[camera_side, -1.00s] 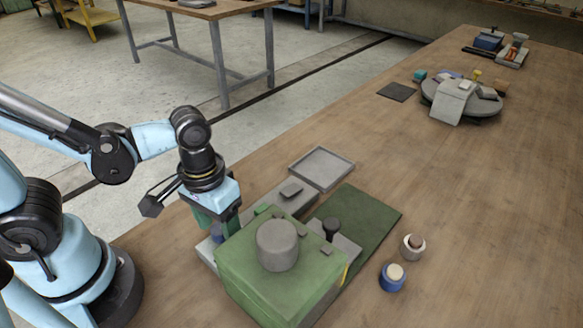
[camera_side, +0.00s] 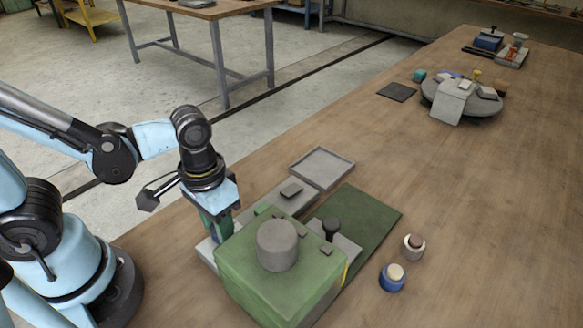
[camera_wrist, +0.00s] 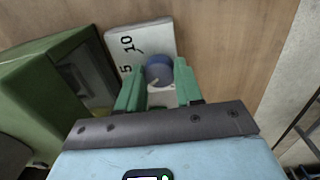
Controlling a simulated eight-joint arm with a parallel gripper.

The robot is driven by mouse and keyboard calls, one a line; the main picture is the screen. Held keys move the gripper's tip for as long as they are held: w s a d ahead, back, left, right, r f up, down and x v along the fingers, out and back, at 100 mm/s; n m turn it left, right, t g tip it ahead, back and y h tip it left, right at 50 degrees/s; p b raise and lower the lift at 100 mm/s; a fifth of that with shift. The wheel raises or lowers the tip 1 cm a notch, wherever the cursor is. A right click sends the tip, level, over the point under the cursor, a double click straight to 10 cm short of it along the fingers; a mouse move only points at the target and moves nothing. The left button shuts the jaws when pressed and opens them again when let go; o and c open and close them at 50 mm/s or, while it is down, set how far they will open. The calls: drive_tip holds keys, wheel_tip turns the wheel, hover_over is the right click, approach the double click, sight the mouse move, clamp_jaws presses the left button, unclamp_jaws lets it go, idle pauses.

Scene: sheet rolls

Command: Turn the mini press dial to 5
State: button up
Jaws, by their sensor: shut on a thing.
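The mini press (camera_side: 255,291) is a green block with a grey cylinder (camera_side: 278,247) on top. Its dial (camera_wrist: 159,69) is a blue round knob on a pale plate (camera_wrist: 153,38) beside the green body, which also shows in the wrist view (camera_wrist: 35,95). The plate carries a 10 and, nearer my gripper, a 5. My gripper (camera_wrist: 158,82) points down with its green fingers shut on the dial, one on each side. It also shows in the side view (camera_side: 217,233), left of the press, where the dial is mostly hidden. I cannot tell which number the dial's mark meets.
A shallow grey tray (camera_side: 322,166) and a dark green mat (camera_side: 365,222) lie behind and right of the press. A black knob (camera_side: 331,226) stands close by. Two small round pieces, one blue-sided (camera_side: 392,279), stand to the right.

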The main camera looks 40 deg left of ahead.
drive_tip(key=m, duration=0.7)
idle(0.6)
drive_tip(key=o, duration=1)
drive_tip(key=shift+o, duration=0.2)
drive_tip(key=shift+r, duration=0.1)
wheel_tip(320, 180, up, 12)
drive_tip(key=shift+a, duration=0.15)
drive_tip(key=shift+w, duration=0.1)
